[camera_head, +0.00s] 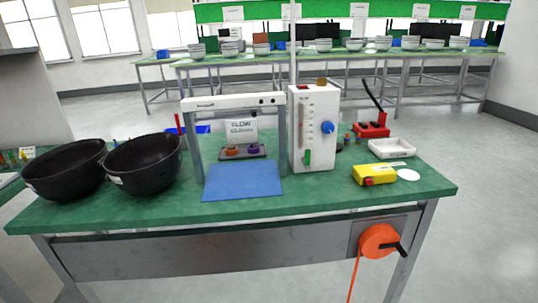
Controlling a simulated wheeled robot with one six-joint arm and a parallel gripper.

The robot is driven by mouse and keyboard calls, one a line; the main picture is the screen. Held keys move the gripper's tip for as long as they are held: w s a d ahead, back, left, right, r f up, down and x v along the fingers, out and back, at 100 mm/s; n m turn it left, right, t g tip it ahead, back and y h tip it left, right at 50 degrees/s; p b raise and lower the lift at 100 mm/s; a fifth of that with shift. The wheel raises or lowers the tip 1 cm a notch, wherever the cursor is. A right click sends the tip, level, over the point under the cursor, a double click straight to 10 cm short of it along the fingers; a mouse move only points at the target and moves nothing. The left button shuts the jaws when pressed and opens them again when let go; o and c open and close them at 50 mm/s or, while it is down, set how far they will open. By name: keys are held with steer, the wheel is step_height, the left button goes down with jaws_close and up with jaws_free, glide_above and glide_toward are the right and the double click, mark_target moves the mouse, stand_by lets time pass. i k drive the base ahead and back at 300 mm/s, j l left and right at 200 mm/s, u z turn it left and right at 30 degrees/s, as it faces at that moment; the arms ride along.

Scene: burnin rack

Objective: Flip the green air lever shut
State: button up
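A small green lever (307,157) shows low on the front of a white upright box (322,115) on the green-topped bench. It looks upright, but it is too small to tell its exact setting. The white box also has a blue knob (328,127) on its right part and a column of small red marks above the lever. My gripper is not in view, and nothing of mine covers the lever.
Left of the box stand a grey-white frame (196,135), a blue mat (243,181) and two black bowls (145,165). A yellow device (374,174) and white tray (391,148) sit right. An orange reel (379,241) juts from the bench front. Floor at right is clear.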

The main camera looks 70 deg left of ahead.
mark_target(306, 159)
steer(key=j+u, duration=0.1)
steer(key=u, duration=1.5)
